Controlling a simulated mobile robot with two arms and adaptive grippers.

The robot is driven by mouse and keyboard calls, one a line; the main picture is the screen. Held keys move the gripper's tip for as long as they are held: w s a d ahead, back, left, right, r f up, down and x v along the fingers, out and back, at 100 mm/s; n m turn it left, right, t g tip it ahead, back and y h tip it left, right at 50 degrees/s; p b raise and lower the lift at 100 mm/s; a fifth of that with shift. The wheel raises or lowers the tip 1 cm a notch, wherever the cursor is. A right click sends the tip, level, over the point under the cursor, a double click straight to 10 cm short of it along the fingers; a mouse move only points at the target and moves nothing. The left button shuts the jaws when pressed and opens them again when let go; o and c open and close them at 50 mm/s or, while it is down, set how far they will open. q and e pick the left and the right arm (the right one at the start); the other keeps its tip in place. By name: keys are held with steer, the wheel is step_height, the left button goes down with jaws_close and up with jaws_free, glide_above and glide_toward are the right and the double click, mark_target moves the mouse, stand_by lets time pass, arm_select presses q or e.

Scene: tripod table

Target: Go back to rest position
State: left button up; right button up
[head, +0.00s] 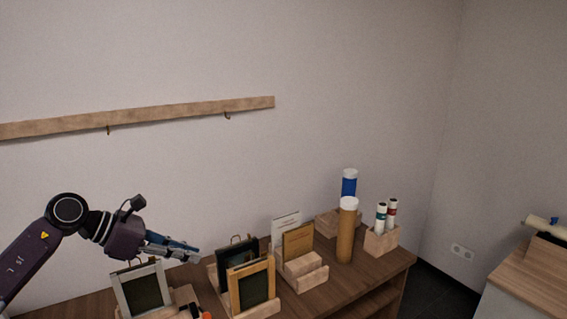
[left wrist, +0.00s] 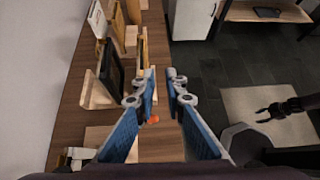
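My left gripper (head: 197,253) reaches in from the left in the head view, over the picture frames on the wooden table (head: 345,285). In the left wrist view its two blue-padded fingers (left wrist: 162,76) are apart with nothing held between them. My right gripper (left wrist: 262,114) shows small and dark at the right of the left wrist view, out over the floor and away from the table. Its two prongs look apart and empty. It is not in the head view.
A silver frame (head: 143,292), a wood frame (head: 251,285) and a black frame (left wrist: 109,75) stand close under my left gripper. A brown tube (head: 346,232) stands farther right. A wooden rail (head: 180,112) with hooks is on the wall. Open floor (left wrist: 235,65) lies beside the table.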

arm_select(q)
steer(key=d+r+n+t+h, duration=0.3)
steer(key=d+n+t, duration=0.1)
steer(key=d+n, duration=0.25)
steer(key=d+r+n+t+h, duration=0.3)
steer(key=d+n+t, duration=0.15)
steer(key=d, duration=0.35)
steer(key=s+a+f+n+t+y, duration=0.1)
steer(key=s+a+f+n+y, duration=0.3)
steer(key=a+f+n+y, duration=0.7)
steer(key=s+a+f+n+t+y, duration=0.1)
steer(key=s+a+f+n+y, duration=0.45)
steer(key=n, duration=1.05)
steer(key=s+d+f+n+g+h, duration=0.15)
steer(key=s+f+n+g, duration=0.35)
steer(key=s+f, duration=0.6)
steer(key=s+d+f+n+g, duration=0.25)
steer(key=s+f+g, duration=0.5)
steer(key=s, duration=0.85)
step_height(320, 180, down, 26)
steer(key=s, duration=0.2)
steer(key=s+a+f+g, duration=0.1)
steer(key=s+f, duration=0.7)
steer(key=s+a+f+g, duration=0.1)
steer(key=s+a+f, duration=0.1)
steer(key=s+f, duration=0.7)
steer(key=shift+s+a+y, duration=0.15)
steer(key=shift+a+y, duration=0.15)
